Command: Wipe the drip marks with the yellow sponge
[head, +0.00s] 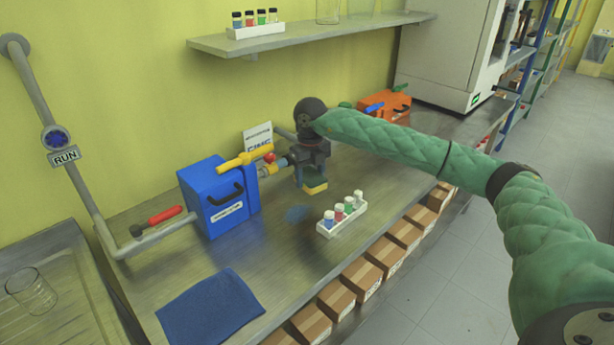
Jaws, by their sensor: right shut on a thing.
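My right gripper (313,175) points down over the steel bench and is shut on the yellow sponge (316,188). The sponge is low, close to the bench top; I cannot tell whether it touches. A faint blue drip mark (297,214) shows on the bench, just in front of the sponge and a little to its left. Any mark under the sponge or behind the gripper is hidden. My left gripper is not in view.
A white rack of capped vials (343,219) stands right of the mark. A blue box (218,195) with a yellow-handled valve is on the left, an orange box (385,106) behind. A blue cloth (210,307) lies in front.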

